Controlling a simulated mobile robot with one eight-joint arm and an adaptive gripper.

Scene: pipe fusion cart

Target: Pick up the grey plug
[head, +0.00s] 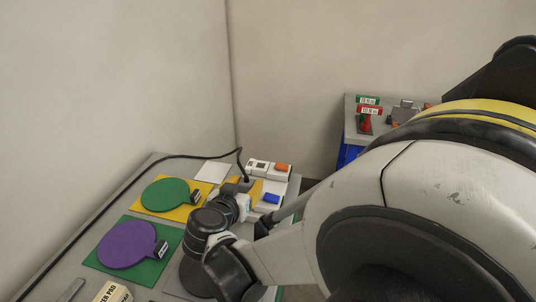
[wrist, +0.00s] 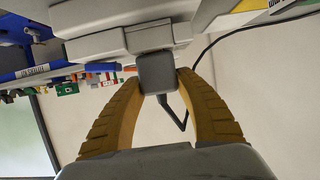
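The grey plug (wrist: 157,73) is a small dark block between the two tan fingers of my gripper (wrist: 160,78) in the wrist view. A fingertip lies against each side of it, with no clear gap seen. The plug's far end meets a light grey housing (wrist: 110,45), and I cannot tell whether it is seated there. In the head view my gripper (head: 241,187) is at the back right of the cart top, and my arm hides much of it.
A black cable runs along the cart's left edge to the plug area. A green disc (head: 165,194) and a purple disc (head: 126,244) lie to the left. White boxes with an orange (head: 282,168) and a blue part (head: 271,198) stand close right. Another table stands farther back.

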